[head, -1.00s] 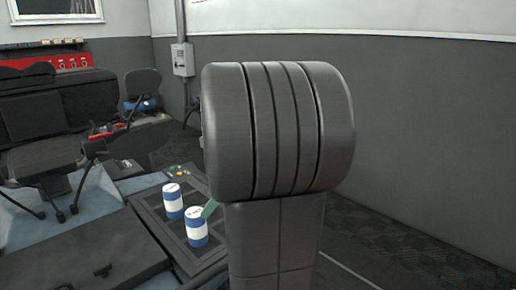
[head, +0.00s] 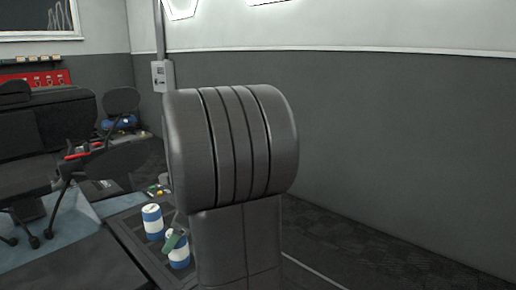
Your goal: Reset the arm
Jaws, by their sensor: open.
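My own dark arm link fills the middle of the head view and hides much behind it. Past its left edge a small part of what looks like my gripper (head: 174,240) shows, a green finger with a grey piece above it. It overlaps the nearer blue-and-white can (head: 180,258) in the picture; I cannot tell whether they touch. I see nothing held, and the rest of the gripper is hidden. A second blue-and-white can (head: 152,221) stands upright just behind and to the left.
The cans stand on a dark tray-like panel (head: 126,240) with small coloured items at its far end. Dark chairs (head: 121,102) and a red-fronted unit (head: 45,79) are at the left. A grey wall (head: 400,140) runs along the right, with dark floor before it.

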